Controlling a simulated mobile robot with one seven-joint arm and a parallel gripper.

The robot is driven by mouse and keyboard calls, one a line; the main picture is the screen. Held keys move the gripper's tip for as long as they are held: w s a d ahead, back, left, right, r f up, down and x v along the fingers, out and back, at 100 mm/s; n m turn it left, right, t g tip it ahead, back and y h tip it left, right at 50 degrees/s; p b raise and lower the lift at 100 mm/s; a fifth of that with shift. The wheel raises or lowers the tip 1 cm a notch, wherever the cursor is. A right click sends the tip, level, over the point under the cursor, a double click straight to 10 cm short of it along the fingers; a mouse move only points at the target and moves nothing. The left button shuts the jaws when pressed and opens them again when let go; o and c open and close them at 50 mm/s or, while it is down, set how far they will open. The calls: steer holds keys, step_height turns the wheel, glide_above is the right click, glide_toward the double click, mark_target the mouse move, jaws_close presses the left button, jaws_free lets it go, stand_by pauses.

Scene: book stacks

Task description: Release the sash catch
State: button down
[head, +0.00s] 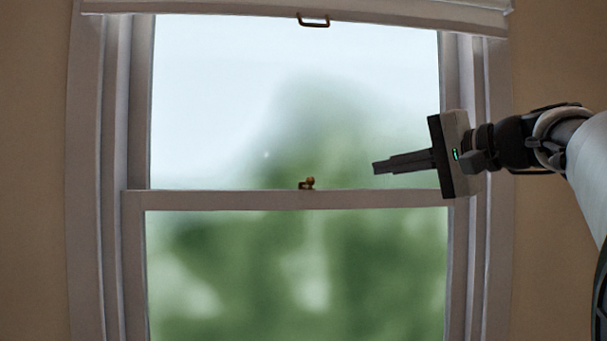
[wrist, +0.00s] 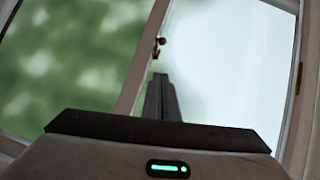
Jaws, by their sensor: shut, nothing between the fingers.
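The sash catch (head: 308,184) is a small brass-brown piece with a round knob. It sits on top of the meeting rail (head: 240,200) in the middle of the window. In the wrist view the catch (wrist: 159,46) lies just beyond my fingertips. My gripper (head: 376,168) is shut and empty, pointing left. In the head view its tips are to the right of the catch and a little above rail height, with a clear gap between. In the wrist view the shut fingers (wrist: 161,78) point toward the catch. I cannot tell whether the catch is locked.
A brown pull handle (head: 314,21) hangs at the top of the window, and it shows at the right in the wrist view (wrist: 299,78). The window frame (head: 497,180) stands at the right, behind my gripper. Blurred greenery shows through the glass.

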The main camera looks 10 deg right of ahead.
mark_target(308, 182)
steer(key=s+a+x, duration=0.1)
steer(key=a+x, duration=0.1)
steer(key=x, duration=1)
steer(key=shift+s+a+f, duration=0.25)
steer(key=shift+a, duration=0.15)
